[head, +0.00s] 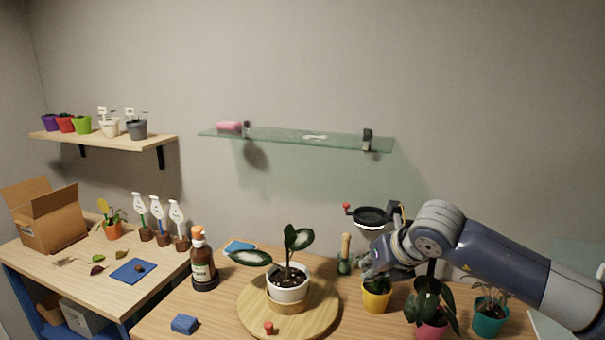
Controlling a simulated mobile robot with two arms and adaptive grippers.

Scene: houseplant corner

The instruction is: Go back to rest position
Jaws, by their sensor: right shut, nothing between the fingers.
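My right arm comes in from the right in the head view. Its gripper (371,268) is shut and empty, low over the yellow pot (376,298) at the back right of the table. I cannot tell whether it touches the pot. The arm partly hides the plants beneath it. My left gripper is not in view.
A white pot (288,289) with a plant stands on a round wooden board (247,305). A brown bottle (202,262) is to its left. Pink (430,328) and teal (489,317) pots stand under my right arm. A glass shelf (300,138) hangs above.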

